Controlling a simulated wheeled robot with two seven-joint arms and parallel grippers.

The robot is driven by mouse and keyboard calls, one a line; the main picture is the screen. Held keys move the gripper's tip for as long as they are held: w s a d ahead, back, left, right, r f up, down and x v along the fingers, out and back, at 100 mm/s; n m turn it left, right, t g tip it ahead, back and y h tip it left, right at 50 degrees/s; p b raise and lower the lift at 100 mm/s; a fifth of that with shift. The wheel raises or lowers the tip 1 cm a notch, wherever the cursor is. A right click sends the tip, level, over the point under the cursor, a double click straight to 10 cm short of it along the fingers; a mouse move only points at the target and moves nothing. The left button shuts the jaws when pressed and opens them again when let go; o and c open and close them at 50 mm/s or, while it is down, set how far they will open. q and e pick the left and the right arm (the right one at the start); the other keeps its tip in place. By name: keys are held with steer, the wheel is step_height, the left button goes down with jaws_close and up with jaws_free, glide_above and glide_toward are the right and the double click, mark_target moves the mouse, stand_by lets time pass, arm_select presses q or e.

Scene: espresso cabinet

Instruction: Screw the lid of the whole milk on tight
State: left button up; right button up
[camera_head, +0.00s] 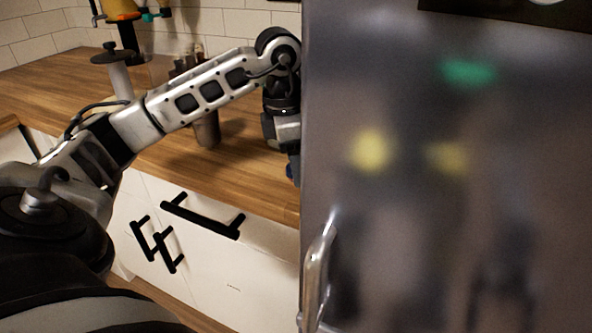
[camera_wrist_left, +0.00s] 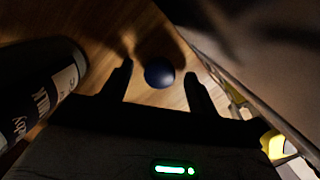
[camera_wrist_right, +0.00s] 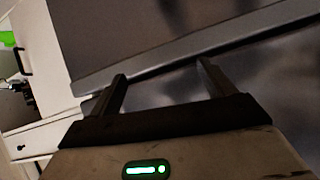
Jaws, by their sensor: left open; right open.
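In the left wrist view a round dark blue cap (camera_wrist_left: 159,73) shows between the tips of my left gripper (camera_wrist_left: 160,85), which is open with a gap on either side. I cannot tell whether the cap sits on a bottle or on the wood. A dark container with pale lettering (camera_wrist_left: 40,95), perhaps milk, stands at the left of that view. In the head view my left gripper (camera_head: 291,160) is over the counter, partly hidden by a steel door. My right gripper (camera_wrist_right: 162,80) is open and empty, close to a steel surface.
The large steel door (camera_head: 440,200) with a handle (camera_head: 317,275) blocks the head view's right half. The wooden counter (camera_head: 235,170) carries dark metal cups (camera_head: 206,130) and a tamper-like item (camera_head: 115,75). White drawers (camera_head: 205,260) with black handles are below.

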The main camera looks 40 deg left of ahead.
arm_select(q)
steer(key=c, duration=1.1)
steer(key=shift+o, duration=0.2)
steer(key=shift+r, duration=0.2)
steer(key=shift+r, duration=0.2)
step_height(320, 180, up, 2)
steer(key=shift+r, duration=0.1)
steer(key=s+a+r+b, duration=0.3)
steer(key=s+a+r, duration=0.3)
steer(key=s+r, duration=0.4)
steer(key=shift+s+a, duration=0.2)
steer(key=shift+s, duration=1.1)
arm_select(e)
steer(key=shift+a+f, duration=0.15)
steer(key=shift+f, duration=0.35)
